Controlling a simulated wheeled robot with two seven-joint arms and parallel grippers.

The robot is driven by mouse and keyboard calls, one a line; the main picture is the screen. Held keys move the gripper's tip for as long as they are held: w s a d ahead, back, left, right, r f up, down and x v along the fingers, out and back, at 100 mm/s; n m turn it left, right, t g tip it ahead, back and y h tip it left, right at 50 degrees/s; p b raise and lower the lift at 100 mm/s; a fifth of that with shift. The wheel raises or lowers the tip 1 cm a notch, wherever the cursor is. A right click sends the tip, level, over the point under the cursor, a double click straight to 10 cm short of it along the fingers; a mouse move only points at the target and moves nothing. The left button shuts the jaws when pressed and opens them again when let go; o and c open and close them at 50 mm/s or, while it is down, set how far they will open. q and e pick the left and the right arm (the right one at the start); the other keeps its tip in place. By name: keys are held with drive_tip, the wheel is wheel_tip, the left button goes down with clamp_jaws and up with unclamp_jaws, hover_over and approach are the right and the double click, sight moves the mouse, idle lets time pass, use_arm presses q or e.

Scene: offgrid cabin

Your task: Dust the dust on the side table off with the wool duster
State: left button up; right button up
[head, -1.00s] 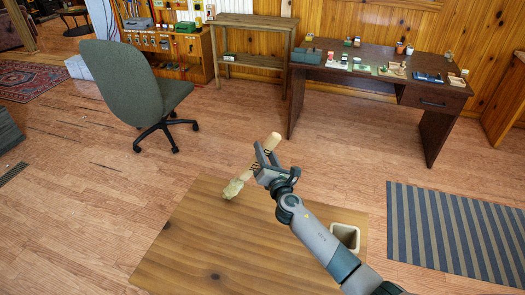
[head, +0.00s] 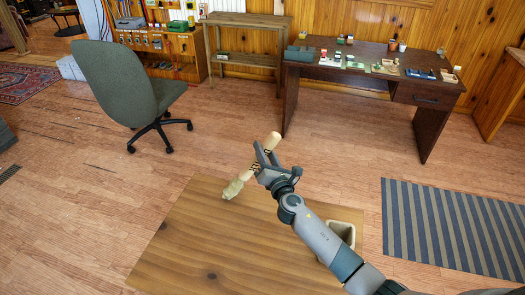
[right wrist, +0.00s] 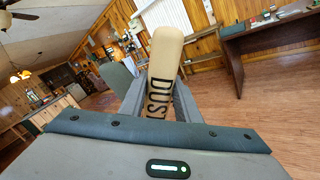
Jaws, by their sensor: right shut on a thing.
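The wool duster has a pale wooden handle (head: 271,142) and a cream woolly head (head: 233,188). My right gripper (head: 262,160) is shut on the handle and holds the duster tilted over the far edge of the side table (head: 190,255), woolly head toward the lower left. In the right wrist view the handle (right wrist: 164,70), with dark lettering, stands up between the fingers. I cannot tell whether the woolly head touches the tabletop. A small dark spot shows on the tabletop; I cannot make out clear dust. My left gripper is not in view.
A beige open container (head: 342,234) stands at the table's right side, partly behind my right arm. A green office chair (head: 120,85), a dark desk with small items (head: 430,97) and a wooden shelf (head: 245,60) stand beyond. A striped rug (head: 450,225) lies at right.

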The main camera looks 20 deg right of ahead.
drive_tip(key=shift+s+d+f, duration=0.1)
drive_tip(key=shift+s+d, duration=0.15)
drive_tip(key=shift+d, duration=0.1)
drive_tip(key=shift+d, duration=0.15)
drive_tip(key=shift+s+d, duration=0.35)
drive_tip(key=shift+d, duration=0.1)
drive_tip(key=shift+s+d, duration=0.35)
drive_tip(key=shift+d, duration=0.15)
idle(0.4)
drive_tip(key=shift+s+d, duration=0.4)
drive_tip(key=shift+d, duration=0.15)
drive_tip(key=shift+d, duration=0.1)
